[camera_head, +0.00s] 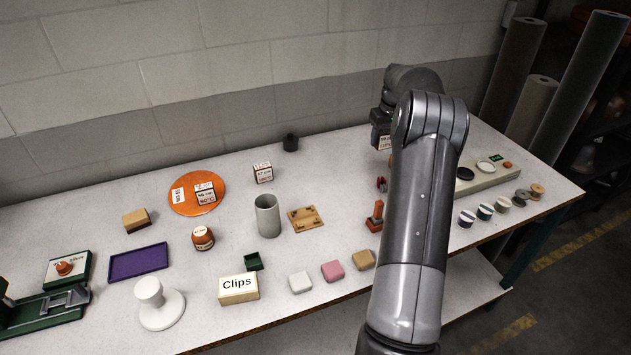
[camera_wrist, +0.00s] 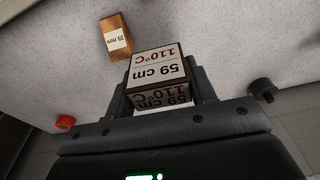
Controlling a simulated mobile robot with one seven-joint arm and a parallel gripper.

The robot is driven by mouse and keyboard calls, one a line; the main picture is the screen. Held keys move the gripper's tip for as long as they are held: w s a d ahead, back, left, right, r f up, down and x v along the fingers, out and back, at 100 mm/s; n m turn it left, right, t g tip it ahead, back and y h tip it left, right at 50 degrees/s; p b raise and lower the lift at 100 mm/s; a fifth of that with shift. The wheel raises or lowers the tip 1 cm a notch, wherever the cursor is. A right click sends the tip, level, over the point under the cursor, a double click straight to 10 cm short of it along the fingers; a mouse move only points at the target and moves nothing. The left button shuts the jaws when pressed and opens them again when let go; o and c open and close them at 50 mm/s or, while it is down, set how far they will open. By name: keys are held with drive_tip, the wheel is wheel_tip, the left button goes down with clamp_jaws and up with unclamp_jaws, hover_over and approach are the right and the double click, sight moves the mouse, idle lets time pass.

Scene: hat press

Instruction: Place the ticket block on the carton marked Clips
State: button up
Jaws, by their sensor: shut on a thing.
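My gripper (camera_wrist: 160,94) is shut on a ticket block (camera_wrist: 155,68), a white-faced block with a dark edge that reads 59 cm and 110°C. In the head view the ticket block (camera_head: 385,143) shows below my gripper (camera_head: 382,130) at the back right of the table, partly hidden by my arm.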

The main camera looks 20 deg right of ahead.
drive_tip(key=s+a+r+n, duration=0.1)
drive_tip(key=s+a+r, duration=0.15)
drive_tip(key=a, duration=0.65)
drive_tip(key=s+a+r+n, duration=0.1)
drive_tip(key=s+a+r, duration=0.15)
drive_tip(key=a, duration=0.55)
drive_tip(key=s+a+r+n, duration=0.1)
drive_tip(key=s+a+r, duration=0.15)
drive_tip(key=a, duration=0.65)
drive_tip(key=s+a+f+n, duration=0.1)
drive_tip(key=s+a+f, duration=0.1)
drive_tip(key=s+a, duration=0.75)
drive_tip(key=s+a+f+n, duration=0.1)
drive_tip(key=s+a, duration=0.5)
drive_tip(key=s, duration=0.6)
hover_over(235, 281)
drive_tip(key=shift+y, duration=0.3)
drive_tip(key=f, duration=0.7)
drive_tip(key=shift+s+d, duration=0.15)
drive_tip(key=shift+s, duration=0.2)
drive_tip(key=shift+f, duration=2.05)
